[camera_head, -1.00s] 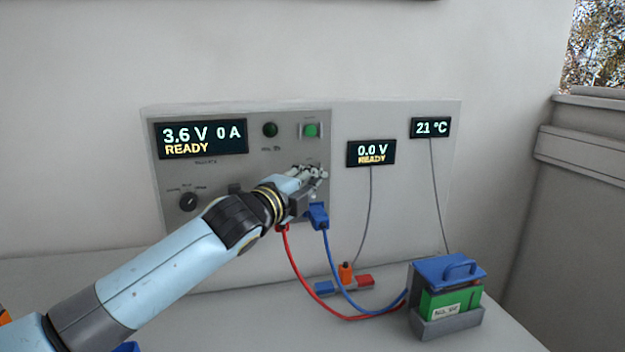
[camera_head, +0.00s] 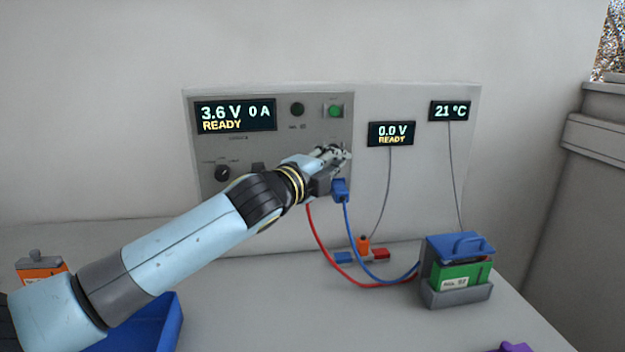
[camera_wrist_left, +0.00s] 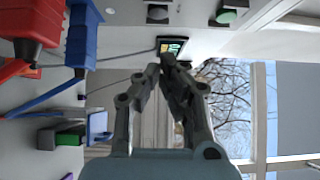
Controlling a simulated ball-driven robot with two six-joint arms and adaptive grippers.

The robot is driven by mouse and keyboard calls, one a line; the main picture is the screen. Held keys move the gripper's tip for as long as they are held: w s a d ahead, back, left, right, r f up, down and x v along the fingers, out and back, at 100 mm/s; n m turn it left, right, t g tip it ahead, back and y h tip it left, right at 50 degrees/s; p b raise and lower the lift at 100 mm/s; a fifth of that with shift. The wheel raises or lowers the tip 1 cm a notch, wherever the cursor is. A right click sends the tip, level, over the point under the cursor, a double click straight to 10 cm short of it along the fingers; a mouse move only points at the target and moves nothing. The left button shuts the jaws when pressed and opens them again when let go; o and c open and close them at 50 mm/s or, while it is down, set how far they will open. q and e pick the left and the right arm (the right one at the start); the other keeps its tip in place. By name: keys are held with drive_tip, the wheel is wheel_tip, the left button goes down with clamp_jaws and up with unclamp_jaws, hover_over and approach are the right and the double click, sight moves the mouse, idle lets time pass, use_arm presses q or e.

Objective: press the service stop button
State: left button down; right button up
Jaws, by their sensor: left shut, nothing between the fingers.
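I cannot read which control is the service stop. My left gripper (camera_head: 341,152) is in front of the panel's right part, below the green button, and covers what lies behind it. In the left wrist view its fingers (camera_wrist_left: 167,64) are shut and empty. That view also shows a grey round control (camera_wrist_left: 157,13) and the green button (camera_wrist_left: 226,16), both apart from the fingertips. My right gripper is not seen.
A blue plug (camera_head: 340,189) with a blue cable and a red cable (camera_head: 322,243) hang just below the gripper. A battery holder (camera_head: 457,293) stands at right. A blue tray (camera_head: 168,318) lies at lower left. Displays (camera_head: 391,134) are right of the panel.

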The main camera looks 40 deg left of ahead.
use_arm(q)
drive_tip(key=s+b, duration=0.2)
drive_tip(key=s, duration=0.5)
drive_tip(key=shift+s+f+b, duration=0.25)
drive_tip(key=shift+s+b, duration=0.15)
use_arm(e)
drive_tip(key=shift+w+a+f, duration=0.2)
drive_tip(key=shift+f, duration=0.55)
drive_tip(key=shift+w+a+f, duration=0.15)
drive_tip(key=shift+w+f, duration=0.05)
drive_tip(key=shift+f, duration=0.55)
